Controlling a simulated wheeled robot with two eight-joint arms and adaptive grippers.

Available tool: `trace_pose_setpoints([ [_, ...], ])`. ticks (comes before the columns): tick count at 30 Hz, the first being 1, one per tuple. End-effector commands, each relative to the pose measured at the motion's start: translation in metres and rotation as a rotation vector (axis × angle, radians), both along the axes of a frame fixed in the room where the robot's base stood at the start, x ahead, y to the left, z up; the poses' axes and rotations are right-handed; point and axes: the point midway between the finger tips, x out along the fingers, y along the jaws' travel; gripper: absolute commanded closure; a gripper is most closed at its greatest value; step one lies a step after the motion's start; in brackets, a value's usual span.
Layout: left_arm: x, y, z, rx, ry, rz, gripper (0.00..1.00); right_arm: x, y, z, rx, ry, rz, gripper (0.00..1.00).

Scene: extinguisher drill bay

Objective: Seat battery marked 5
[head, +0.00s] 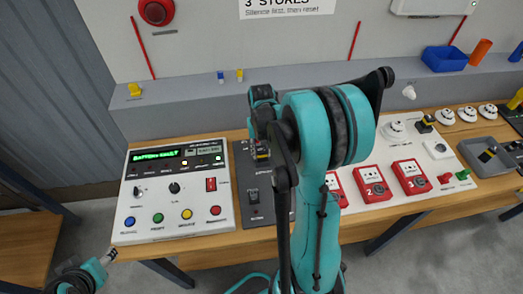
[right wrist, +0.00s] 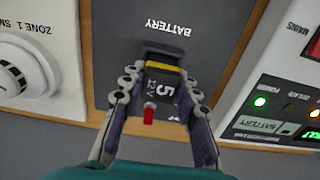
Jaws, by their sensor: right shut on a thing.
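The battery marked 5 (right wrist: 164,92) is a dark block with a yellow stripe, "12V" lettering and a red tab. My right gripper (right wrist: 161,78) is shut on it, with a finger on each side. The battery's far end meets a black slot (right wrist: 163,50) on the grey battery panel (right wrist: 115,45); I cannot tell how deep it sits. In the head view the battery (head: 262,154) shows small at the panel (head: 243,186), partly hidden by my right arm. My left gripper (head: 109,256) is low at the left, apart from the bench; its fingers are too small to judge.
The white control panel (head: 175,190), its display reading like "BATTERY FAULT", stands left of the battery panel. Red call points (head: 371,184) and white detectors (head: 467,114) lie to the right. A grey ledge (head: 190,95) with a blue bin (head: 445,58) runs behind.

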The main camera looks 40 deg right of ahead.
Motion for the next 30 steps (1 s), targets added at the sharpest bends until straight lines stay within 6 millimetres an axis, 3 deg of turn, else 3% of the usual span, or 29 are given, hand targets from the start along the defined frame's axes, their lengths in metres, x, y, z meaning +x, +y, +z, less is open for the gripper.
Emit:
trace_pose_setpoints([
  [9,0.0,0.0,-0.0019,0.0,0.0,0.0,0.49,0.0001,0.0,-0.0023,0.0,0.0,0.0,1.0],
  [10,0.0,0.0,-0.0019,0.0,0.0,0.0,0.49,0.0001,0.0,-0.0023,0.0,0.0,0.0,0.65],
  [12,0.0,0.0,-0.0019,0.0,0.0,0.0,0.49,0.0001,0.0,-0.0023,0.0,0.0,0.0,0.46],
  [19,0.0,0.0,-0.002,0.0,0.0,0.0,0.49,0.0,0.0,-0.0023,0.0,0.0,0.0,0.46],
  [21,0.0,0.0,-0.002,0.0,0.0,0.0,0.49,0.0001,0.0,-0.0025,0.0,0.0,0.0,0.32],
  [30,0.0,0.0,-0.0017,0.0,0.0,0.0,0.49,0.0,0.0,-0.0021,0.0,0.0,0.0,0.32],
])
